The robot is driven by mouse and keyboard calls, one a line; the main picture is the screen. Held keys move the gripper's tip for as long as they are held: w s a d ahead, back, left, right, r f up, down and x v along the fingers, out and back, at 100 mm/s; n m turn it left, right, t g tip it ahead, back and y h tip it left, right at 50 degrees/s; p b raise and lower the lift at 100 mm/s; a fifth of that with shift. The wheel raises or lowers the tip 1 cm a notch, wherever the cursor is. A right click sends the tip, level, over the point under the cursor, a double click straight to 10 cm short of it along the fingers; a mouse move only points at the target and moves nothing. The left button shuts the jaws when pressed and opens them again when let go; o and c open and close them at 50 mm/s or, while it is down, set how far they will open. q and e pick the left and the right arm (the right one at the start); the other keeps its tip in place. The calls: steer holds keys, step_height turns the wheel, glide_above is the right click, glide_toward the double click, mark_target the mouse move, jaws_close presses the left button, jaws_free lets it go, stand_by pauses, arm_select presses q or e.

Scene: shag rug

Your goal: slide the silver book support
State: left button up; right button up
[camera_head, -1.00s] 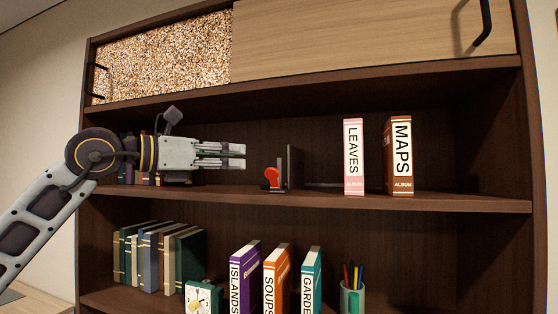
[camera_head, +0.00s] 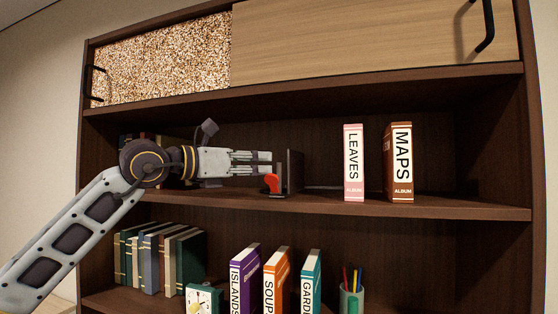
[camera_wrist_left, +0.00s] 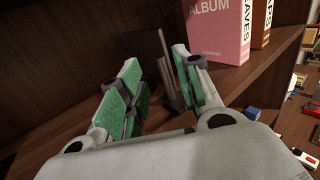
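The book support (camera_head: 294,170) stands on the middle shelf as a dark grey upright plate. A red rounded part (camera_head: 272,183) with a dark foot sits at its left side. My left gripper (camera_head: 271,163) reaches in from the left, its fingertips just left of the plate. In the left wrist view the gripper (camera_wrist_left: 157,58) has its green-padded fingers spread apart. The support (camera_wrist_left: 167,68) shows in the gap near the fingertips there, and I cannot tell whether they touch it. My right gripper is not in view.
The pink LEAVES album (camera_head: 354,163) and brown MAPS album (camera_head: 399,162) stand upright to the right, with bare shelf (camera_head: 325,195) before them. Dark books (camera_head: 135,145) stand behind my arm. The lower shelf holds books, a clock (camera_head: 204,298) and a pen cup (camera_head: 352,299).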

mark_target(279, 163)
arm_select(q)
steer(key=p+x, duration=0.1)
steer(key=x, duration=0.4)
steer(key=shift+w+d+r+p, duration=0.1)
steer(key=shift+p, duration=0.25)
steer(key=shift+x, duration=0.9)
jaws_close()
